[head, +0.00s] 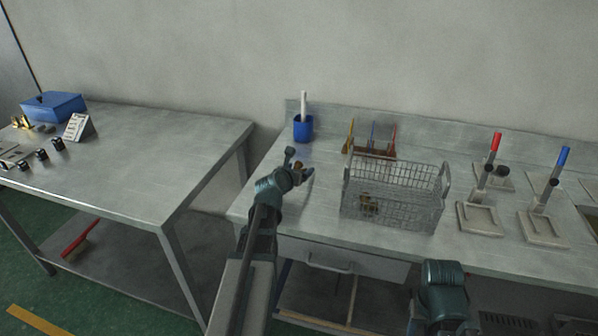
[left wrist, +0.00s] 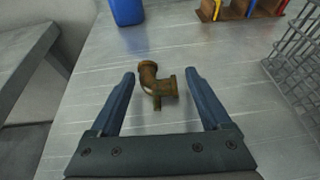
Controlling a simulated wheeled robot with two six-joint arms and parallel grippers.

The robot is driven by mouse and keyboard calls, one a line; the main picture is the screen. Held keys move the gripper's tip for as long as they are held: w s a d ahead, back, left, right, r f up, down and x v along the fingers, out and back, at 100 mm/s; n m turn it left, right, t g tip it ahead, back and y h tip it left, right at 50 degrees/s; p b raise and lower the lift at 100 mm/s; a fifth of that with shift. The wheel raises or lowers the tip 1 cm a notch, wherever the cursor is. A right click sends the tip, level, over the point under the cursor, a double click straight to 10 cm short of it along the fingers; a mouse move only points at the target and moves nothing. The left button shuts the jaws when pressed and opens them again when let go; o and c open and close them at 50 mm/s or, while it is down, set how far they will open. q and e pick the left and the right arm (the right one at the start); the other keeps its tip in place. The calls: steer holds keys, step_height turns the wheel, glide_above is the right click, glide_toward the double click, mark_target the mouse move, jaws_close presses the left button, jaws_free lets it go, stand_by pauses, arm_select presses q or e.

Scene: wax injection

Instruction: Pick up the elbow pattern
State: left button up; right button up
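The elbow pattern (left wrist: 155,82) is a brown, bent pipe piece with flanged ends, lying on the metal table. In the left wrist view it sits between and just beyond the tips of my left gripper (left wrist: 160,80), whose two fingers are spread wide and hold nothing. In the head view my left gripper (head: 300,166) is over the left part of the table, and a small brown bit of the elbow pattern (head: 298,163) shows beside the fingers. My right arm shows at the lower right of the head view, but its fingers cannot be made out.
A wire basket (head: 393,192) with a brownish piece inside stands to the right. A blue cup (head: 303,130) and a small wooden rack (head: 371,149) stand behind. Stands with red and blue handles are further right. Table around the pattern is clear.

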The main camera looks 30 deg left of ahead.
arm_select(q)
steer(key=c, duration=1.1)
step_height(320, 180, up, 10)
steer(key=p, duration=1)
